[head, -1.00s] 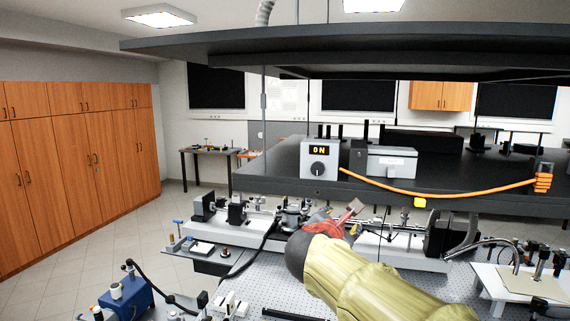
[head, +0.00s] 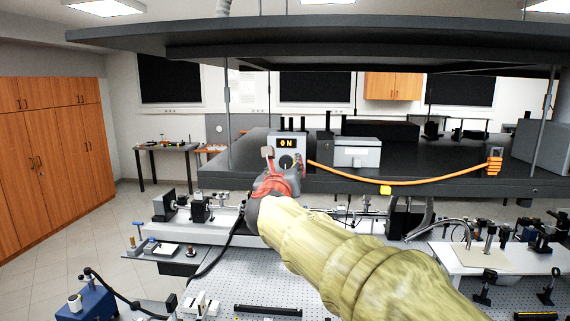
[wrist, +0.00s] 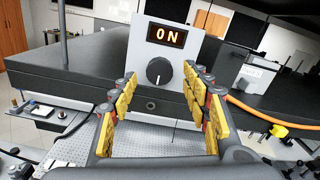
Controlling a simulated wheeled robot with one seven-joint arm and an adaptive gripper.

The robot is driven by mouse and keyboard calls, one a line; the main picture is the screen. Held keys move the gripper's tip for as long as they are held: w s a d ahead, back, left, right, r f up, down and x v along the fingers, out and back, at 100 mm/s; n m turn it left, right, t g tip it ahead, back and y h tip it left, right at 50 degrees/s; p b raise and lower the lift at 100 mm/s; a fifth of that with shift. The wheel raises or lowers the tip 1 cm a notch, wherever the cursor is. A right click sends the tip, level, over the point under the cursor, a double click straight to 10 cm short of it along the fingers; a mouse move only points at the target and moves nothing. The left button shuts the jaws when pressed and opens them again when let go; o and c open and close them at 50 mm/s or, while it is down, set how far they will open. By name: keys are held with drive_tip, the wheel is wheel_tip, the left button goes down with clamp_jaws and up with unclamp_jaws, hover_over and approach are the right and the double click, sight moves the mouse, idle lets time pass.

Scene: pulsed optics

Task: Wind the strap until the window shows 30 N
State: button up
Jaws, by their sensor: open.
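The grey tensioner box (head: 275,143) stands on the front edge of the dark shelf. Its window (wrist: 166,36) reads "0 N" in lit orange. The orange strap (head: 400,183) runs from the box's right side, sagging, to an orange bundle at the right. My gripper (head: 284,165) is open and empty in front of the box. In the wrist view its yellow-padded fingers (wrist: 161,80) lie either side of the knob, apparently short of touching it.
A light grey box (head: 357,153) stands on the shelf right of the tensioner. A yellow tag (head: 386,190) hangs at the strap's low point. An upper dark shelf (head: 300,40) overhangs. Optics crowd the perforated table (head: 250,275) below.

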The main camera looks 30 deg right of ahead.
sight(286, 161)
drive_tip(key=shift+x, duration=1.3)
drive_tip(key=shift+c, duration=0.8)
drive_tip(key=c, duration=1)
drive_tip(key=shift+m+b, duration=0.3)
drive_tip(key=shift+b, duration=0.1)
